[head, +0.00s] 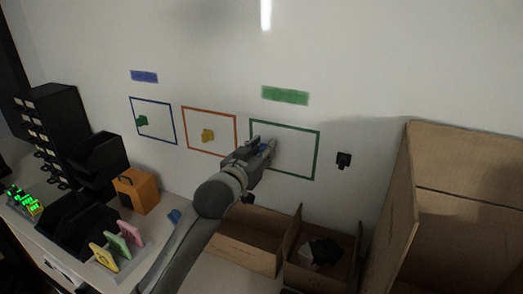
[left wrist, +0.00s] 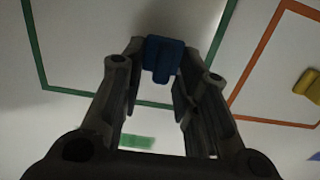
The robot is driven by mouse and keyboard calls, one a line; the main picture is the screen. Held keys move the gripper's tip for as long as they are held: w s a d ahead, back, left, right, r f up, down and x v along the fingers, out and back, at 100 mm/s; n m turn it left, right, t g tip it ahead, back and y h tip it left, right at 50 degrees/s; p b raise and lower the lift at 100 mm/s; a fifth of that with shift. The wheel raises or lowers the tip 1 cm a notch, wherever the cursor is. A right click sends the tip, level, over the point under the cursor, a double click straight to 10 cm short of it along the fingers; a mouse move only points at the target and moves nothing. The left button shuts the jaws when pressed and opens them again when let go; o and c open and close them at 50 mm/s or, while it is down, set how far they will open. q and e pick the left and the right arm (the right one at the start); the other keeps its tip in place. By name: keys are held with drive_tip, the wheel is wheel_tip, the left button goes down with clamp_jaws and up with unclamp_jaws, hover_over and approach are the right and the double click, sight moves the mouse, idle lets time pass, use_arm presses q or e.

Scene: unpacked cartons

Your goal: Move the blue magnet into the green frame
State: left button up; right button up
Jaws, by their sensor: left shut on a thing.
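The blue magnet (left wrist: 162,58) is between the fingertips of my left gripper (left wrist: 160,75), which is shut on it. In the head view the left gripper (head: 262,150) is at the wall, over the left side of the green frame (head: 317,150), and only a bit of the blue magnet (head: 262,147) shows. In the left wrist view the magnet lies inside the outline of the green frame (left wrist: 36,55), near the side facing the orange frame. I cannot tell whether it touches the wall. My right gripper is not in view.
A yellow magnet (head: 208,135) is in the orange frame (head: 183,130), and a green magnet (head: 142,121) is in the blue frame (head: 174,125). A black outlet-like item (head: 344,159) is right of the green frame. Open cartons (head: 402,200) stand below and right.

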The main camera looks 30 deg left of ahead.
use_arm(q)
drive_tip(key=shift+w, duration=0.4)
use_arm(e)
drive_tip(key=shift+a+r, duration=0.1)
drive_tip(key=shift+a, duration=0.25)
use_arm(q)
drive_tip(key=o, duration=0.9)
drive_tip(key=shift+c, duration=0.2)
drive_tip(key=shift+o, duration=0.2)
drive_tip(key=o, duration=0.5)
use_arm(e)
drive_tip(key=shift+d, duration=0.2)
use_arm(q)
drive_tip(key=shift+s, duration=0.15)
